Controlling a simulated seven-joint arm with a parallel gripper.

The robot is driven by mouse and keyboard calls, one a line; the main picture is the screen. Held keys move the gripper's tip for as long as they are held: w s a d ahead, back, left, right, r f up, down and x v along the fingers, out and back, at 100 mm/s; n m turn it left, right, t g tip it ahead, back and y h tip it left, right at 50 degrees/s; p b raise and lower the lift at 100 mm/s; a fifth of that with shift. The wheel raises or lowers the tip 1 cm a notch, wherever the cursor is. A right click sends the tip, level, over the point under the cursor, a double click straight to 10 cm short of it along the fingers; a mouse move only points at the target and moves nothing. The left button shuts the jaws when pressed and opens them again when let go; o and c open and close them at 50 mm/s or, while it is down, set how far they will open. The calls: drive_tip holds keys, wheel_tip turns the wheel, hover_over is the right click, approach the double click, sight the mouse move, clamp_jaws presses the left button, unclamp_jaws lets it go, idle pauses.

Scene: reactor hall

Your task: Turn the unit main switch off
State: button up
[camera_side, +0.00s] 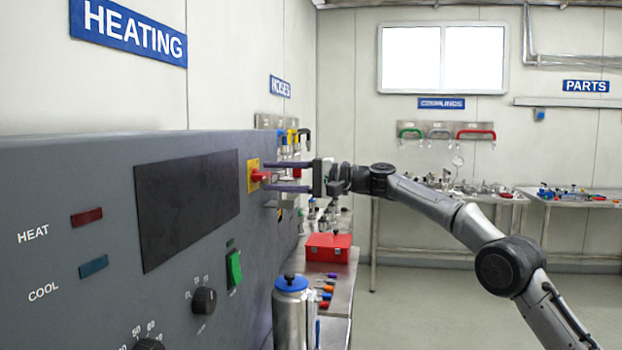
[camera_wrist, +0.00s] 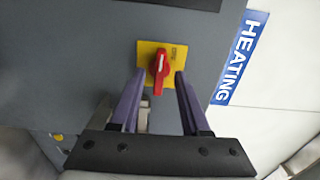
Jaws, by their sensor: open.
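The main switch is a red rotary handle (camera_side: 260,176) on a yellow plate (camera_side: 252,175), on the front of the grey heating unit (camera_side: 60,185). In the wrist view the red handle (camera_wrist: 158,70) has a white mark and points along the picture's vertical, on its yellow plate (camera_wrist: 172,51). My gripper (camera_side: 270,177) is open, with one purple finger above and one below the handle in the side view. In the wrist view my gripper (camera_wrist: 159,75) has a finger on either side of the handle, with gaps. I cannot tell whether the fingertips touch the panel.
The unit also bears a dark screen (camera_side: 187,205), a green switch (camera_side: 234,268), a black knob (camera_side: 204,301), and red and blue buttons. A steel bench with a red box (camera_side: 328,247) and a metal flask (camera_side: 293,310) stands beside it. The floor at right is clear.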

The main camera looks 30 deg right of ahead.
drive_tip(key=v, duration=1.3)
drive_tip(key=shift+a, duration=0.1)
drive_tip(key=s+a+r+n+g, duration=0.1)
drive_tip(key=s+a+r+n, duration=0.1)
drive_tip(key=s+a+r, duration=0.5)
drive_tip(key=s+a+f+n+g+h, duration=0.1)
drive_tip(key=s+f, duration=0.1)
drive_tip(key=s, duration=0.5)
drive_tip(key=s+a+f+n+g+h, duration=0.1)
drive_tip(key=s+a+f, duration=0.1)
drive_tip(key=s, duration=0.5)
drive_tip(key=s+d+f+n+g+h, duration=0.25)
drive_tip(key=s+f+h, duration=0.25)
drive_tip(key=s+f, duration=1)
drive_tip(key=s+d+f+n+g+h, duration=0.1)
drive_tip(key=s+d+f+h, duration=0.2)
drive_tip(key=f, duration=0.4)
drive_tip(key=s+d+f+n+h, duration=0.1)
drive_tip(key=s+d+f+h, duration=0.1)
drive_tip(key=s+d+f, duration=0.3)
wheel_tip(320, 180, down, 3)
drive_tip(key=shift+s+d+r+g+h, duration=0.1)
drive_tip(key=shift+s+d+g+h, duration=0.3)
drive_tip(key=shift+d, duration=0.7)
